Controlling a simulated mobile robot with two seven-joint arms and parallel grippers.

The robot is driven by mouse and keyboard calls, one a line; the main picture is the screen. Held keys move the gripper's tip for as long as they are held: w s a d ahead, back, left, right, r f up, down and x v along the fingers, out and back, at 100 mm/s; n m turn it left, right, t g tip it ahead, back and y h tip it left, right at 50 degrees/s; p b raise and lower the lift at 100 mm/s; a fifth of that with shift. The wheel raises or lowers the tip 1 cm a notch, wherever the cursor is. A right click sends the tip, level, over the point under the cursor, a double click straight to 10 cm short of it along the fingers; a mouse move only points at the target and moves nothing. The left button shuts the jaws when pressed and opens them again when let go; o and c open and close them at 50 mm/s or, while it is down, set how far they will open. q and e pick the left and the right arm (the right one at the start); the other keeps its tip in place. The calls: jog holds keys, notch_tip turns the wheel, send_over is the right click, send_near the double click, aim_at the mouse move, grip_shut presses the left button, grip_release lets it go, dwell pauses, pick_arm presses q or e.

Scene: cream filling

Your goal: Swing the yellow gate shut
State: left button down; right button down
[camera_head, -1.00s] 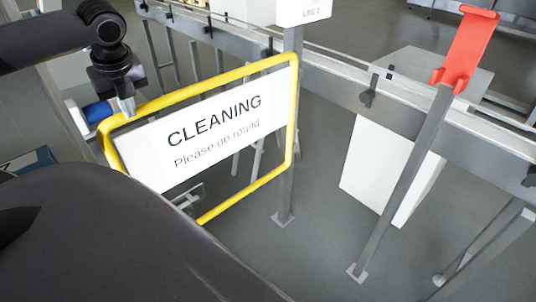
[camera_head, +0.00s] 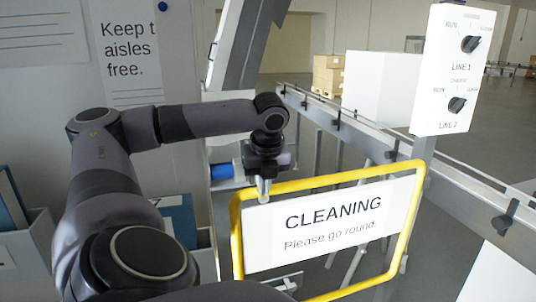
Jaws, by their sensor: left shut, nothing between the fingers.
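The yellow gate (camera_head: 236,240) is a tube frame around a white "CLEANING / Please go round" sign (camera_head: 330,222). Its right side stands by the post (camera_head: 424,148) under the switch panel. My right gripper is out of view.
A switch panel (camera_head: 453,70) with two knobs for Line 1 and Line 2 rises at the right. A conveyor rail (camera_head: 375,140) runs behind the gate. A white box (camera_head: 380,84) and cartons (camera_head: 327,75) stand farther back. Blue-and-white binders (camera_head: 180,222) sit at the left.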

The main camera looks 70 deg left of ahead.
pick_arm(q)
jog(key=v, duration=1)
jog(key=shift+d+r, duration=0.25)
jog(key=shift+d, duration=0.1)
jog(key=shift+w, duration=0.1)
